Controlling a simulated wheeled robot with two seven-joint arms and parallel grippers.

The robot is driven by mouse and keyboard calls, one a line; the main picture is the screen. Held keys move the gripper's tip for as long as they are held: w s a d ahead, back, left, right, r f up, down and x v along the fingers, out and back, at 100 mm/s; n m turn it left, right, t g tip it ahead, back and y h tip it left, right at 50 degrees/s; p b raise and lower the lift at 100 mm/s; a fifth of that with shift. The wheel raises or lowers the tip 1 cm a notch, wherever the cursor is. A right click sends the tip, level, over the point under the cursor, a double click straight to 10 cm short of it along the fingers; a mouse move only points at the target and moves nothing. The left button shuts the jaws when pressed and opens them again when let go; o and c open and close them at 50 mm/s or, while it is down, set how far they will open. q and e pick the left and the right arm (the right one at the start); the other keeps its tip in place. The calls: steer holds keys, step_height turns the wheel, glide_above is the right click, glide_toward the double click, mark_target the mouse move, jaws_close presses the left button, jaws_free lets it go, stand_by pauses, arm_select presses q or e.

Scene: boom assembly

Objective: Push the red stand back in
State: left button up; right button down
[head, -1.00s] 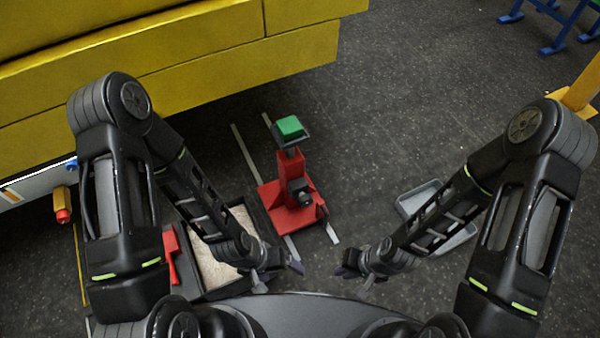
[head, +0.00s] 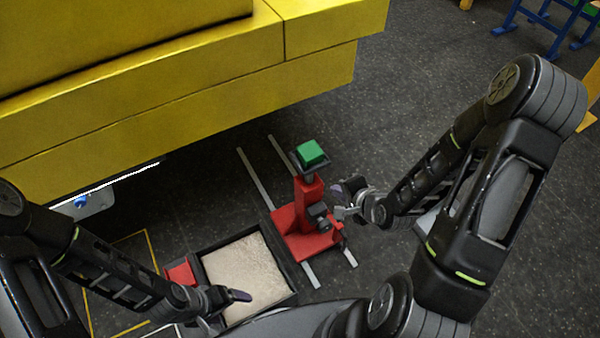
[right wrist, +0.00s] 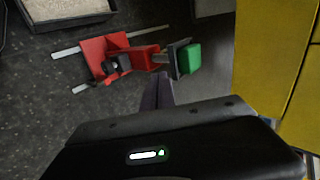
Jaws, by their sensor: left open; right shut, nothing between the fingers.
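The red stand (head: 307,197) is upright on two light floor rails (head: 257,181), with a dark plate and a green block (head: 310,152) on its top. In the right wrist view the red stand (right wrist: 95,60) shows with the green block (right wrist: 188,60) close beyond my fingertips. My right gripper (head: 345,200) is shut and empty, just right of the stand's post; I cannot tell whether it touches. In the right wrist view my right fingers (right wrist: 158,92) point toward the stand. My left gripper (head: 235,305) is open and empty, low at the left over the tray's front edge.
A large yellow body (head: 190,100) overhangs at the back left, and the rails run toward it. A dark-rimmed tray with pale filling (head: 245,272) lies left of the stand, with a red object (head: 180,274) beside it.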

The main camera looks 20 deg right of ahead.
stand_by(0.4)
steer(key=b, duration=1.2)
glide_toward(310, 173)
steer(key=s+d+f+x, duration=0.1)
steer(key=x, duration=0.4)
steer(key=shift+w+a+r, duration=0.1)
steer(key=shift+w+a, duration=0.4)
steer(key=shift+w, duration=0.3)
steer(key=shift+w+b, duration=0.15)
steer(key=shift+b, duration=0.15)
